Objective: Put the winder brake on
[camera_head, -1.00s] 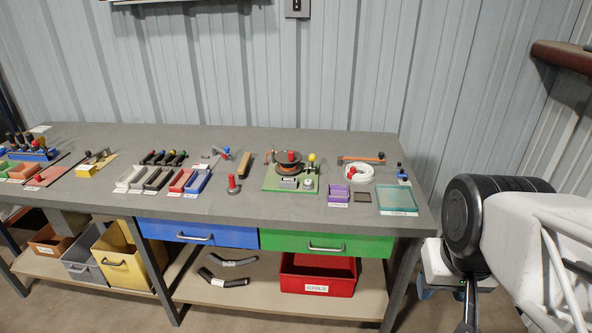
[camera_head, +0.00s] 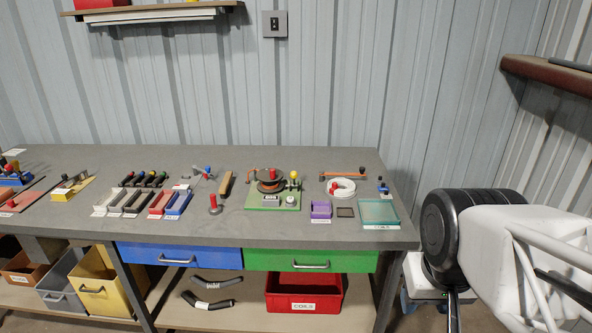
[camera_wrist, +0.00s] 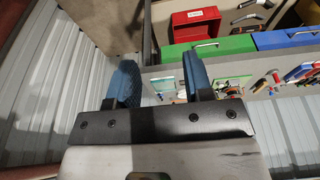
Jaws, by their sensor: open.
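The winder stands on a green base (camera_head: 262,205) on the bench, right of the middle in the head view. It carries a dark reel with copper-coloured wire (camera_head: 270,186) and a red knob on top. An upright lever with a yellow ball (camera_head: 293,175) stands at its right side; the lever's exact setting is too small to read. My gripper (camera_wrist: 160,78) shows in the wrist view with two blue fingers apart and nothing between them. It is well away from the winder. The fingers cannot be made out in the head view.
Right of the winder lie a purple tray (camera_head: 320,209), a white cable coil (camera_head: 341,188) and a teal tray (camera_head: 380,213). Left are several small trays and a red-knobbed post (camera_head: 214,205). The grey bench (camera_head: 230,232) has a clear front strip. A brown shelf (camera_head: 550,75) juts out at upper right.

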